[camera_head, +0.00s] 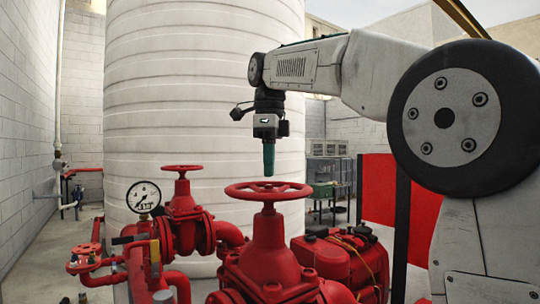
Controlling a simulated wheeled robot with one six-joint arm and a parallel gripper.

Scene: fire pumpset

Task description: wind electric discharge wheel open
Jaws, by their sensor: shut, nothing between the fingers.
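A large red handwheel (268,191) sits level on top of a red valve body (268,242) in the front middle. My gripper (269,174) points straight down above the wheel's centre, with its green fingers together and nothing between them. The fingertips look just above or behind the wheel; I cannot tell whether they touch it. A second red handwheel (181,168) stands on another valve farther back to the left. A smaller red handwheel (86,249) is low at the left. No label shows which wheel is the electric discharge one.
A pressure gauge (144,196) stands by the left valve. Red pipes (180,285) fill the lower left. A red engine block (338,260) is right of the front valve. A big white tank (200,90) stands behind. A red panel (378,190) is at the right.

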